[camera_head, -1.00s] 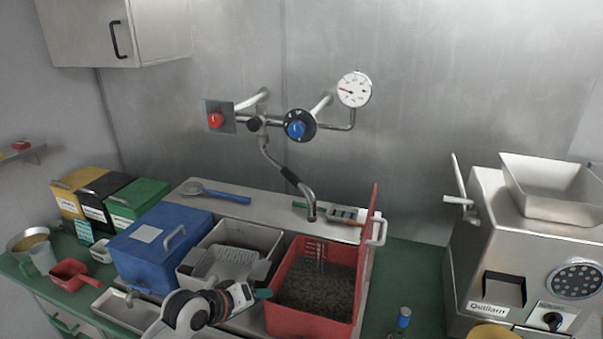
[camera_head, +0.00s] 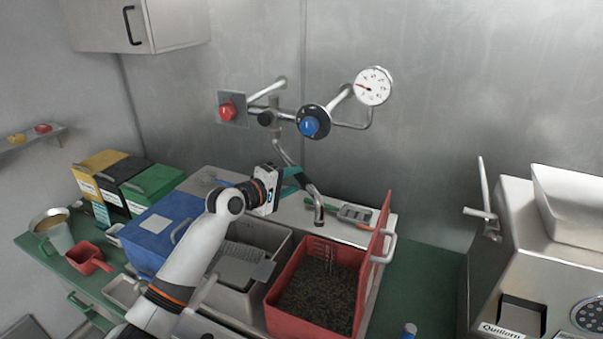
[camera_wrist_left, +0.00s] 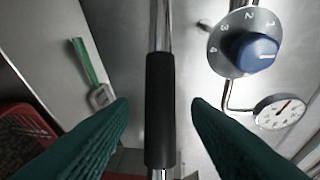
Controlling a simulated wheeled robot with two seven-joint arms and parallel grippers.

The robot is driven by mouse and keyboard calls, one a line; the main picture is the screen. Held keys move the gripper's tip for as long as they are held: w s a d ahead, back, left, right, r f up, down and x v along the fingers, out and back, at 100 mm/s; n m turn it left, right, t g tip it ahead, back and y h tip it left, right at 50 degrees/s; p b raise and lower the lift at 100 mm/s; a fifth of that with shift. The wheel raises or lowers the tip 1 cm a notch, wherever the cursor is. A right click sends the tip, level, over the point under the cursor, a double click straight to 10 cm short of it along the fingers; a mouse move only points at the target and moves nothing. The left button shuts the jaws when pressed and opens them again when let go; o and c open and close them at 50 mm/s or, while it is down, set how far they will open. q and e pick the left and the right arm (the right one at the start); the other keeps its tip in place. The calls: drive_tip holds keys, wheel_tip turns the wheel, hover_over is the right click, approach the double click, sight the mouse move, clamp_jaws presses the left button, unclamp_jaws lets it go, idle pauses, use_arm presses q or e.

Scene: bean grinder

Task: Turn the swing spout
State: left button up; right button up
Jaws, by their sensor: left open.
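The swing spout (camera_head: 318,207) is a bent metal pipe that hangs from the wall pipework and ends over the red bin's back edge. Its black grip sleeve (camera_wrist_left: 160,110) stands upright in the middle of the left wrist view. My left gripper (camera_head: 290,180) is at the spout in the head view. In the wrist view its two green fingers (camera_wrist_left: 160,112) are open, one on each side of the sleeve, with gaps on both sides. In the head view the gripper hides part of the spout. My right gripper is not in view.
A red knob (camera_head: 227,111), a blue dial (camera_head: 309,126) and a gauge (camera_head: 373,86) sit on the pipework. Below stand a red bin of dark beans (camera_head: 318,295) with its lid (camera_head: 379,240) raised, a grey bin (camera_head: 279,243) and a blue box (camera_head: 151,226). A steel machine (camera_head: 510,250) stands right.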

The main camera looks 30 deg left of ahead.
sight(301, 178)
use_arm(q)
drive_tip(key=shift+x, duration=1.8)
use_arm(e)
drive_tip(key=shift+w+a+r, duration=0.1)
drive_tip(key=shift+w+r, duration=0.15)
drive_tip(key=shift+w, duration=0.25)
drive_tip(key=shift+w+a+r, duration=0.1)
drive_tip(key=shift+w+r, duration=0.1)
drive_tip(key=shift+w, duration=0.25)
use_arm(q)
drive_tip(key=shift+f, duration=0.1)
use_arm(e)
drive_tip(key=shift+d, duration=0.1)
use_arm(q)
clamp_jaws()
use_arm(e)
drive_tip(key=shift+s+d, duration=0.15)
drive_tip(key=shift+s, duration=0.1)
